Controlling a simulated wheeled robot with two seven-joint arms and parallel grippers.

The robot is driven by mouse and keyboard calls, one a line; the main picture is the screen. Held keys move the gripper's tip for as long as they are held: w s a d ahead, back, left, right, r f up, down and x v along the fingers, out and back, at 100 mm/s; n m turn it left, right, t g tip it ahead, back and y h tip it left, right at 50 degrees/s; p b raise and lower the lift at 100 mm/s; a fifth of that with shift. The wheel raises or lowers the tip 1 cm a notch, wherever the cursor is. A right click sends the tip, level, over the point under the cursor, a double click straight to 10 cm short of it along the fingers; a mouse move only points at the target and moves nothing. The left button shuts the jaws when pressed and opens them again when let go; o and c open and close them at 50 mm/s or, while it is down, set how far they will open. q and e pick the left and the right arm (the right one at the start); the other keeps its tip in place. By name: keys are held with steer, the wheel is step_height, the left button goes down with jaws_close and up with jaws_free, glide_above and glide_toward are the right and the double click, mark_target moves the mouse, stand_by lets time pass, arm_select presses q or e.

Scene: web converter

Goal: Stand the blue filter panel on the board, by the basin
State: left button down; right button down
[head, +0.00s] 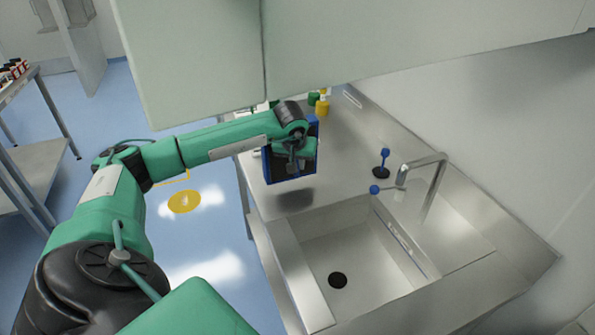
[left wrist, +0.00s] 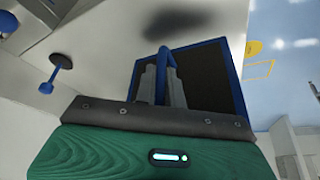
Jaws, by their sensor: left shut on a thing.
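The blue filter panel (head: 308,165) has a blue frame around a dark middle. My left gripper (head: 293,160) is shut on the panel's blue handle and holds it roughly upright over the steel board (head: 340,165), just beyond the basin (head: 320,245). A dark shadow on the board lies below the panel, with a gap, so the panel looks raised. In the left wrist view, the fingers (left wrist: 162,82) close on the handle in front of the dark panel (left wrist: 208,72). My right gripper is not in view.
A faucet (head: 425,185) and blue-knobbed fittings (head: 384,160) stand right of the panel. Yellow and green containers (head: 322,106) stand at the board's far end. A pale cabinet (head: 380,40) hangs above. The board between panel and fittings is clear.

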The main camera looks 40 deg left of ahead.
mark_target(297, 174)
arm_select(q)
step_height(297, 174, down, 4)
steer(key=shift+p, duration=0.5)
steer(key=shift+f, duration=0.1)
steer(key=c, duration=1.5)
jaws_free()
steer(key=b+v, duration=0.3)
steer(key=v, duration=0.9)
steer(key=shift+b, duration=0.35)
